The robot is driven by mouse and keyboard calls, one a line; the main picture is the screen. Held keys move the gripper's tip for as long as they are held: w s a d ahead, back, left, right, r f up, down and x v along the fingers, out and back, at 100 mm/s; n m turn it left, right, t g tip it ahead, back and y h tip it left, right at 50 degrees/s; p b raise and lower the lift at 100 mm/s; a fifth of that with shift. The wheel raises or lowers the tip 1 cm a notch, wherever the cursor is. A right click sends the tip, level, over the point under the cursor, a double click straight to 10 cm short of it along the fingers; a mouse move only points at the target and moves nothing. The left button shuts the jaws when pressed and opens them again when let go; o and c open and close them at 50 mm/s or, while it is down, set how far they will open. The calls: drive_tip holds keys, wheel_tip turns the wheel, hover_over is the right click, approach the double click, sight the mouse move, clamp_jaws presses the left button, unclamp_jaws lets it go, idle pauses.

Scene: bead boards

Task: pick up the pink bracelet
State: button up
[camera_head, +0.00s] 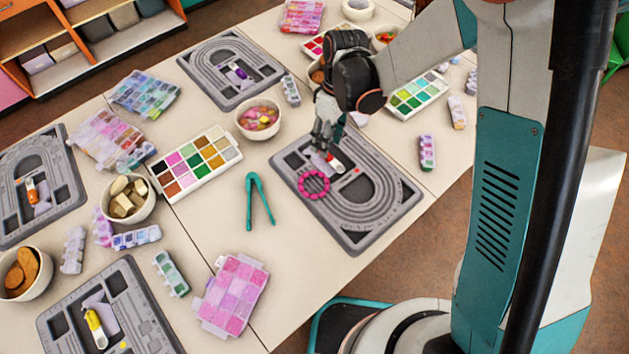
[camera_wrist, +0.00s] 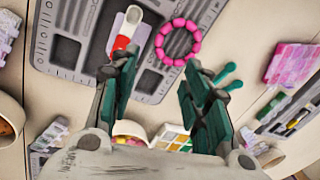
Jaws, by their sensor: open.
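The pink bracelet (camera_head: 314,171) is a closed ring of round beads. It lies on the left part of the grey bead board (camera_head: 357,244), near the board's left edge. In the wrist view the bracelet (camera_wrist: 194,33) is at the top, right of centre, beyond the fingertips. My gripper (camera_head: 323,140) is above the board's back left part, up from the bracelet in the head view. In the wrist view my gripper (camera_wrist: 160,75) has its fingers spread apart with nothing between them. The bracelet is apart from the fingers and fully visible.
A red and white tool (camera_wrist: 126,30) lies on the board beside the bracelet. Teal tweezers (camera_head: 259,200) lie on the table left of the board. A bowl of beads (camera_head: 258,137) and a bead tray (camera_head: 193,191) stand nearby.

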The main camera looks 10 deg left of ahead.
drive_tip(key=b, duration=0.2)
hover_over(321, 174)
drive_tip(key=w, duration=0.2)
drive_tip(key=f, duration=0.6)
drive_tip(key=shift+s+d+f, duration=0.15)
drive_tip(key=shift+d+f, duration=0.05)
drive_tip(key=shift+s+a+f+b, duration=0.1)
drive_tip(key=shift+s+f+b, duration=0.15)
drive_tip(key=shift+f, duration=0.65)
drive_tip(key=shift+s+f+b, duration=0.2)
drive_tip(key=shift+f+b, duration=0.2)
drive_tip(key=shift+f, duration=0.45)
drive_tip(key=shift+s+a+f+b, duration=0.1)
drive_tip(key=shift+s+f+b, duration=0.15)
drive_tip(key=shift+f, duration=0.65)
drive_tip(key=shift+r, duration=0.1)
clamp_jaws()
